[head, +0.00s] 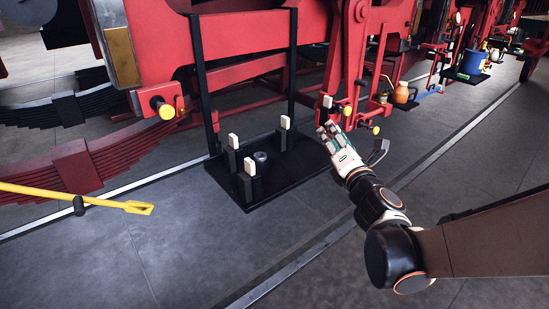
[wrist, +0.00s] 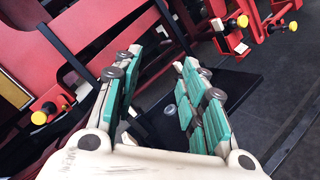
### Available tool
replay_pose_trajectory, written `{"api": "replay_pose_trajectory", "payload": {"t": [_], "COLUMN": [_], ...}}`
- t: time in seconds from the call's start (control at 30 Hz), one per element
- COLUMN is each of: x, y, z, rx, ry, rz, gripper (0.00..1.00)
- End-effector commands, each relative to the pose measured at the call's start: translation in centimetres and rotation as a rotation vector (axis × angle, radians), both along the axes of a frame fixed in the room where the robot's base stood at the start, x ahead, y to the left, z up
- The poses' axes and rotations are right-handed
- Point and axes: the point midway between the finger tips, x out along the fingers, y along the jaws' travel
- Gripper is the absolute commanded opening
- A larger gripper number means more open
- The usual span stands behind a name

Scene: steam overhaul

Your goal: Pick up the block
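Several small pale blocks are in the head view, and I cannot tell which one the task means. Three sit on top of short black posts on a black base plate (head: 268,188): a left block (head: 233,140), a front block (head: 250,166) and a right block (head: 285,122). Another pale block (head: 327,101) shows by the red frame. My gripper (head: 328,132) is to the right of the plate, above floor level. In the wrist view its teal-padded fingers (wrist: 161,62) are apart, with no block seen between them. The plate shows beyond them, its posts mostly hidden.
A red machine frame (head: 245,40) stands behind the plate, with black uprights (head: 203,85) at the plate's back. Yellow-tipped pins (head: 167,111) stick out from it. A yellow bar (head: 75,197) lies at left. The grey floor (head: 190,260) in front is clear.

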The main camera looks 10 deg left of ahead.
Motion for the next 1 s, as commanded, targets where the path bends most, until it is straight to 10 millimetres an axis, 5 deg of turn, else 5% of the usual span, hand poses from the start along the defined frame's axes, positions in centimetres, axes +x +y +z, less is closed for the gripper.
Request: {"api": "replay_pose_trajectory", "payload": {"t": [0.2, 0.43, 0.63, 1.0], "x": [-1.1, -3.3, -3.3, 0.9], "y": [8.7, 13.3, 15.1, 19.9], "z": [-6.6, -12.1, -13.4, -13.4], "rx": [-0.414, -0.663, -0.717, -0.715], "ry": [-0.238, -0.399, -0.438, -0.436], "rz": [0.245, 0.404, 0.442, 0.44], "gripper": [0.38, 0.38, 0.38, 0.38]}}
